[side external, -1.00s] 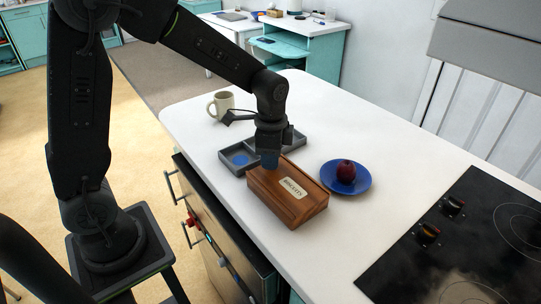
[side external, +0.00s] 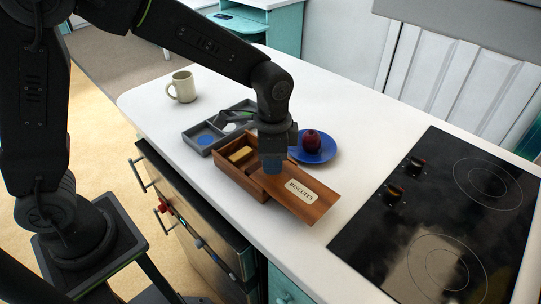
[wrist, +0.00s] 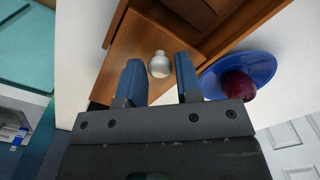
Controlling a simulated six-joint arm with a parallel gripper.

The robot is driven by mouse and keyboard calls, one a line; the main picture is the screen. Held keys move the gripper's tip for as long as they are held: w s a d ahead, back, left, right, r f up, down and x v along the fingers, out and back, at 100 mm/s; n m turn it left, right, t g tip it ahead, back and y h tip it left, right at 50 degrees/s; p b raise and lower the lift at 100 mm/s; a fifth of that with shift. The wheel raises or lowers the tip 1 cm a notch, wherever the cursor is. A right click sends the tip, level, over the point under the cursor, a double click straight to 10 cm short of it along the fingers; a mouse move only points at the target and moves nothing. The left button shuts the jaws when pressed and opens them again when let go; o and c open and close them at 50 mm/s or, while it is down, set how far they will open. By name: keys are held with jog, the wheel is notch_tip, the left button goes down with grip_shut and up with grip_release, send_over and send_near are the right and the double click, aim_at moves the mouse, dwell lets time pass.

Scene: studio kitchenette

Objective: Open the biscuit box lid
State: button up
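The wooden biscuit box (side external: 239,182) sits on the white counter in the side view. Its sliding wooden lid (side external: 318,207), labelled BISCUITS, is drawn partly off toward the lower right and overhangs the box's end. The left part of the box is uncovered and shows compartments with a yellowish block (side external: 240,154). My gripper (side external: 271,166) is over the lid. The knob is hidden in the side view.
A blue plate (side external: 326,153) with a dark red fruit (side external: 312,141) stands just behind the box. A grey divided tray (side external: 190,133) lies behind left, and a cream mug (side external: 183,87) farther back. A black cooktop (side external: 432,215) is at right. White counter is clear between box and cooktop.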

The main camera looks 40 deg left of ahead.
jog(key=o, duration=0.3)
notch_tip(320, 180, up, 14)
dwell(0.6)
jog(key=s+a+f+n+t, duration=0.1)
jog(key=s+a+n+t, duration=0.4)
jog(key=s+a+n, duration=0.4)
jog(key=s+a, duration=0.2)
jog(key=s, duration=0.5)
jog(key=shift+s+t, duration=0.3)
jog(key=shift+s, duration=0.05)
